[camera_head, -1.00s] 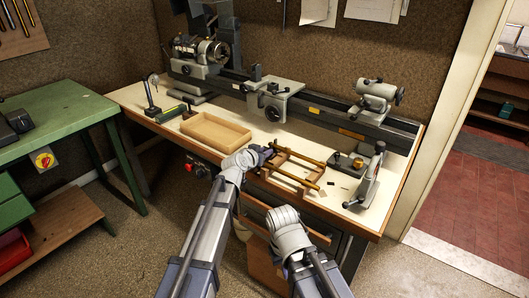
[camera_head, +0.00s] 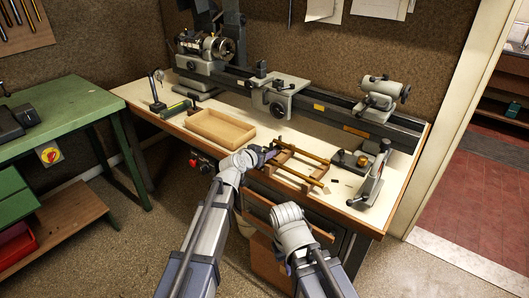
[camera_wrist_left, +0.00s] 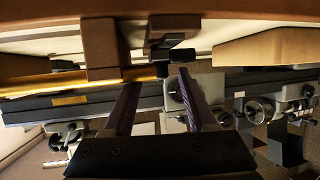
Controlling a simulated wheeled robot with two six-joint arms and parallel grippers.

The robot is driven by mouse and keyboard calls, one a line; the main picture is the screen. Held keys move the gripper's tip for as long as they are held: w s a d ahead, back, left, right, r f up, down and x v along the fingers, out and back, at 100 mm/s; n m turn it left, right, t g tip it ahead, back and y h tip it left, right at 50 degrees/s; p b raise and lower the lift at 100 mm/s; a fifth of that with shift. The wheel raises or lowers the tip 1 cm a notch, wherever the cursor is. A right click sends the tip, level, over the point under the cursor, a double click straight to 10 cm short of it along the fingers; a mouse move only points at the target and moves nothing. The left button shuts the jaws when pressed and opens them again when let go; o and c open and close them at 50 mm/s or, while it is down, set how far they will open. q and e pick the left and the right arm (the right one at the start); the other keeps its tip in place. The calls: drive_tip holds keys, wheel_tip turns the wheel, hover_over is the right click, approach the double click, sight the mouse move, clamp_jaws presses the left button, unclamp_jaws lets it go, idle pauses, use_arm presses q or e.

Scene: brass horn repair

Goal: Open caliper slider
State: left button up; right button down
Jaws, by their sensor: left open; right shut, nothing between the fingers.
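My left gripper (camera_head: 268,153) is at the left end of a wooden frame (camera_head: 313,183) that carries brass rods (camera_head: 303,153) on the lathe bench. In the left wrist view its two fingers (camera_wrist_left: 158,95) are apart, with nothing held between them. Just beyond the fingertips is a small dark piece with a grey block (camera_wrist_left: 172,46), beside the end of a brass rod (camera_wrist_left: 60,83). I cannot tell whether this piece is the caliper slider. No caliper can be made out clearly. My right gripper (camera_head: 290,214) is lower, in front of the bench edge, shut and empty, its fingers mostly hidden.
A shallow wooden tray (camera_head: 221,128) lies left of the frame. The lathe (camera_head: 282,95) runs along the back of the bench. An open drawer (camera_head: 262,212) is below.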

use_arm(q)
drive_tip(key=p+v, duration=0.3)
drive_tip(key=v, duration=0.4)
drive_tip(key=shift+s+a, duration=0.15)
drive_tip(key=shift+s, duration=0.2)
drive_tip(key=shift+r, duration=0.1)
drive_tip(key=s+d+f+m+g+p, duration=0.1)
drive_tip(key=s+d+f+g+p, duration=0.3)
drive_tip(key=s, duration=0.4)
drive_tip(key=s+a+n+g+y+p, duration=0.1)
drive_tip(key=s+a+g+y+p, duration=0.1)
drive_tip(key=s, duration=0.9)
drive_tip(key=s+a+f+n+g+y+p, duration=0.1)
drive_tip(key=s+g+y, duration=0.4)
drive_tip(key=s, duration=0.6)
drive_tip(key=shift+a+f+g+p, duration=0.25)
drive_tip(key=shift+a+g+p, duration=0.2)
drive_tip(key=shift+a+g, duration=0.4)
